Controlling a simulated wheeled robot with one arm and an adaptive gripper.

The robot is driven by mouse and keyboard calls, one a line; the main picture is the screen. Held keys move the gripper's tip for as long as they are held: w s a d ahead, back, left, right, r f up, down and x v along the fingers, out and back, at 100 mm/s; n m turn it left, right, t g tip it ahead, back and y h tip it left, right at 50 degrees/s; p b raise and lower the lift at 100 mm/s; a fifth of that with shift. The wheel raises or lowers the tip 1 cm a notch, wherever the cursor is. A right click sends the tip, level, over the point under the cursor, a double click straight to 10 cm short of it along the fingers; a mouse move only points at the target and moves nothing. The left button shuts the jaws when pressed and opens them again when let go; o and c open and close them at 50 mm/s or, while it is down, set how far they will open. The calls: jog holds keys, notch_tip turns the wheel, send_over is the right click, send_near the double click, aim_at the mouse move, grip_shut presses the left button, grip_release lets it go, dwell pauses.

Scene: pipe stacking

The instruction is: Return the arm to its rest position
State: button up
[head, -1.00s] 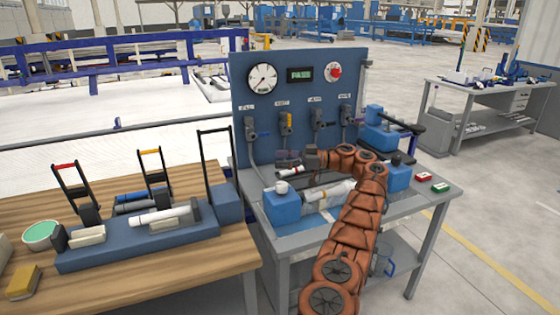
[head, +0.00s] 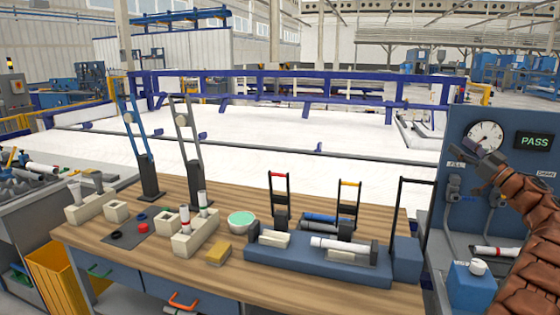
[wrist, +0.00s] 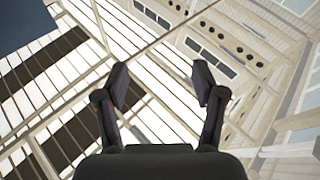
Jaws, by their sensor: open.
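My copper-coloured arm (head: 535,215) rises along the right edge in the head view. My gripper (head: 478,150) is at its upper end, raised in front of the left part of the blue test panel (head: 455,130) and pointing up to the left. In the wrist view, the two dark fingers of my gripper (wrist: 165,88) stand apart with nothing between them. Only the roof and upper walls of the hall show behind them.
A wooden workbench (head: 330,285) fills the middle. It bears a blue fixture (head: 270,258) with a white pipe (head: 340,245), a green-topped bowl (head: 241,222), a yellow sponge (head: 217,254) and tall clamps. The panel's display (head: 536,141) reads PASS. A blue vise block (head: 470,290) is at lower right.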

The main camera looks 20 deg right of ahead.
jog(key=w+a+r+m+g+h, duration=0.1)
jog(key=w+a+r+m+h, duration=0.6)
jog(key=w+r+m+h, duration=0.4)
jog(key=s+a+f+g+h, duration=0.1)
jog(key=s+a+f+g, duration=0.25)
jog(key=a+f, duration=0.45)
jog(key=s+a+f+g, duration=0.2)
jog(key=a+f+g, duration=0.35)
jog(key=a, duration=0.45)
jog(key=s+a+f+n+g+y, duration=0.1)
jog(key=s+a+f+g+y, duration=0.15)
jog(key=s+a+f, duration=0.65)
jog(key=s+a+f+n+g+y, duration=0.15)
jog(key=s+a+f+g, duration=0.25)
jog(key=s+a, duration=0.6)
jog(key=s+a+f+n+g+y, duration=0.1)
jog(key=s+a+f+n+g, duration=0.15)
jog(key=s+a+f, duration=0.7)
jog(key=s+a+g, duration=0.1)
jog(key=s+g, duration=0.1)
jog(key=s, duration=0.7)
jog(key=s+a+n+g+y, duration=0.1)
jog(key=s+a+g, duration=0.1)
jog(key=s, duration=0.7)
jog(key=shift+s+a+f+y, duration=0.3)
jog(key=shift+f, duration=0.05)
